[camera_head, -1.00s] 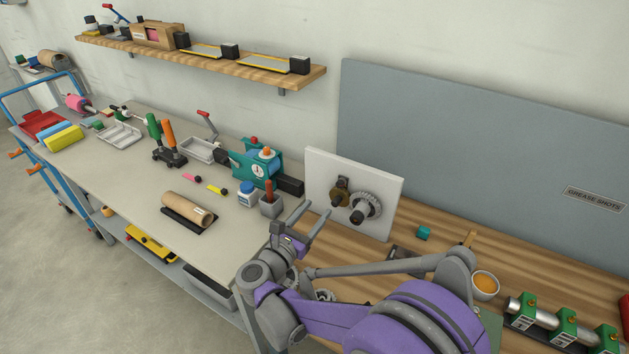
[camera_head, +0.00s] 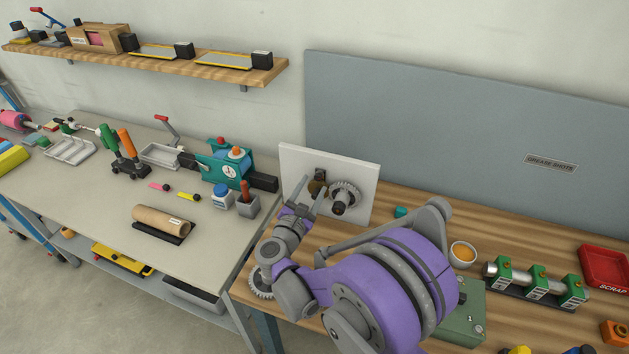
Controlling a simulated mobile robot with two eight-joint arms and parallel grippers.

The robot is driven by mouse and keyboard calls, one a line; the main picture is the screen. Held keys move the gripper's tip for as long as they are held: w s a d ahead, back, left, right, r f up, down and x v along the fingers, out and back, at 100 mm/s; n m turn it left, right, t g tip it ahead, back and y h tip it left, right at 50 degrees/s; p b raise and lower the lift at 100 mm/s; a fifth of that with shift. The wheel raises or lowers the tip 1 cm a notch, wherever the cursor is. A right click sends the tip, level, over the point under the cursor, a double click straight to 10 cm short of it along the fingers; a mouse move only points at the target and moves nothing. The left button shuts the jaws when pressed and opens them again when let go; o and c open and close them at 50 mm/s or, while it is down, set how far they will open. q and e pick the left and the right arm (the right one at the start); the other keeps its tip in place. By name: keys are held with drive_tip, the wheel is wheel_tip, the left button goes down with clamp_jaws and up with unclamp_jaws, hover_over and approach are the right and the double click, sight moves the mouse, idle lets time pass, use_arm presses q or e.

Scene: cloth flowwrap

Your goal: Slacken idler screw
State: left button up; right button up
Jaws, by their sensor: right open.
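A white upright panel (camera_head: 363,168) stands on the wooden bench. I cannot make out the idler screw itself. My right gripper (camera_head: 312,192) is open in front of the panel's left part. My left gripper is not in view.
A green box (camera_head: 461,312), a bowl of orange stuff (camera_head: 463,254), green clamp blocks on a metal bar (camera_head: 535,284) and a red scrap tray (camera_head: 606,267) are on the right. A loose gear (camera_head: 259,284) lies by the bench's left edge. The left table holds several tools.

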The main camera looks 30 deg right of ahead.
sight(319, 176)
drive_tip(key=shift+x, duration=1.25)
clamp_jaws()
